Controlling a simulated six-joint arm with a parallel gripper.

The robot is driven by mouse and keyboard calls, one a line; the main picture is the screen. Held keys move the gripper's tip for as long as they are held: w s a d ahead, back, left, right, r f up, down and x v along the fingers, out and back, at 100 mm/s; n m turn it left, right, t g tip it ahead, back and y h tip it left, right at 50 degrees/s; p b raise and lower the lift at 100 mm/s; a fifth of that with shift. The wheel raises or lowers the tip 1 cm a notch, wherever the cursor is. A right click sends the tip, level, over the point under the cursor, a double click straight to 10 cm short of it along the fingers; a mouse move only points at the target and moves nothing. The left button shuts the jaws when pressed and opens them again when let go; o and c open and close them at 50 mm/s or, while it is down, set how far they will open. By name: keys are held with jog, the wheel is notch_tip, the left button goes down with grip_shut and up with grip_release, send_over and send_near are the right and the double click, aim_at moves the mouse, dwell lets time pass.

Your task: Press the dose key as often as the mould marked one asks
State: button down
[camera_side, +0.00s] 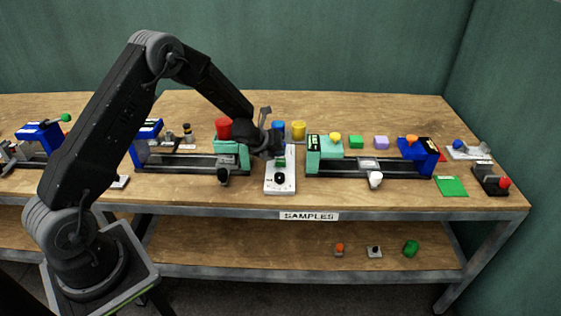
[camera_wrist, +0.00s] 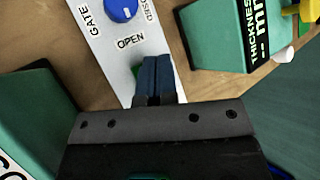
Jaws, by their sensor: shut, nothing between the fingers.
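My gripper (camera_side: 268,152) is over the white control panel (camera_side: 281,188) between two presses in the side view. In the wrist view my gripper (camera_wrist: 157,78) is shut and empty, its fingertips over the panel (camera_wrist: 122,55). A small green part (camera_wrist: 137,72) shows beside the fingers, mostly hidden by them. I cannot tell whether they touch it or whether it is the dose key. A blue dial (camera_wrist: 122,9) marked GATE, with OPEN beside it, sits further up the panel. No mould marked one can be made out; small labels are unreadable.
The left press (camera_side: 190,163) has a red knob (camera_side: 223,127). The right press (camera_side: 335,170) has a yellow knob (camera_side: 335,136). Small blocks, a green mat (camera_side: 451,186) and a black box (camera_side: 490,181) lie to the right.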

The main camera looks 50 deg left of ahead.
jog(key=shift+f, duration=0.15)
jog(key=shift+f, duration=0.3)
jog(key=shift+f, duration=0.25)
dwell(0.6)
jog(key=shift+s+a+f, duration=0.1)
jog(key=shift+s+f, duration=0.1)
jog(key=shift+f, duration=0.45)
dwell(0.3)
jog(key=shift+r, duration=0.15)
jog(key=shift+s+a+r, duration=0.1)
jog(key=shift+a+r, duration=0.05)
jog(key=shift+r, duration=0.8)
